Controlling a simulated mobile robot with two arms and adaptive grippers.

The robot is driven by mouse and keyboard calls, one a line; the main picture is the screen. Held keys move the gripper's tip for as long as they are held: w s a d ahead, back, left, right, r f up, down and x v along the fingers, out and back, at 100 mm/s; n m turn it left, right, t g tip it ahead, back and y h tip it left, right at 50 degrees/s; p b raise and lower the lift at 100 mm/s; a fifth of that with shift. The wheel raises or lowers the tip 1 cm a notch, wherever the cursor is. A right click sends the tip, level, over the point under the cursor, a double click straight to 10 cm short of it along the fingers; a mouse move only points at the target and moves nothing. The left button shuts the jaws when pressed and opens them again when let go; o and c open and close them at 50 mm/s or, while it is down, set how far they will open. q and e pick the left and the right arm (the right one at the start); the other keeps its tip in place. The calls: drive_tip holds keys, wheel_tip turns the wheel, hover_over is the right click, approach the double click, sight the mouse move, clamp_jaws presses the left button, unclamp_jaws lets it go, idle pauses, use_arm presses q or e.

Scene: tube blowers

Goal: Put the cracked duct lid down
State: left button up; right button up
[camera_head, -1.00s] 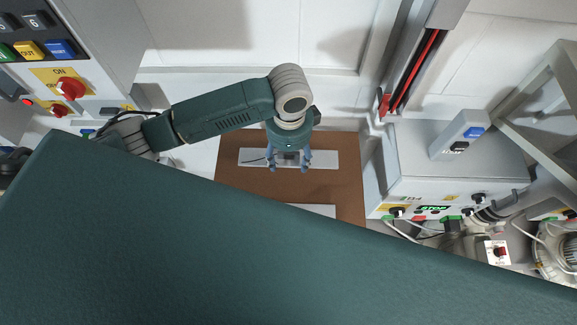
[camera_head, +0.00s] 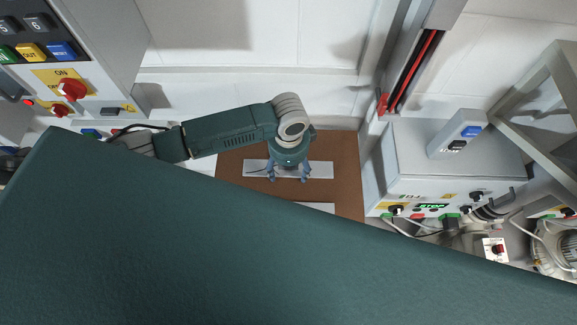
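The cracked duct lid (camera_head: 322,170) is a pale, flat oblong plate with a dark line near its left end. It lies level over the brown board (camera_head: 346,190) and looks to be resting on it. My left gripper (camera_head: 288,179) is right above the lid's middle, pointing down. Its two blue-grey fingers stand apart, one to each side of the lid's centre. It looks open, though the palm hides the spot between the fingers. My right gripper is not in view.
A second pale plate (camera_head: 318,207) shows partly at the board's near side. My large green arm link covers the foreground. A grey control box (camera_head: 450,165) stands close to the board's right. A switch panel (camera_head: 95,60) is at upper left.

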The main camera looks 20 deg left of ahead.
sight(289, 172)
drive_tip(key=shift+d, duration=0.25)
use_arm(q)
drive_tip(key=shift+r, duration=0.1)
drive_tip(key=shift+r, duration=0.25)
wheel_tip(289, 172, up, 12)
drive_tip(key=shift+f+b, duration=0.25)
drive_tip(key=shift+b, duration=0.4)
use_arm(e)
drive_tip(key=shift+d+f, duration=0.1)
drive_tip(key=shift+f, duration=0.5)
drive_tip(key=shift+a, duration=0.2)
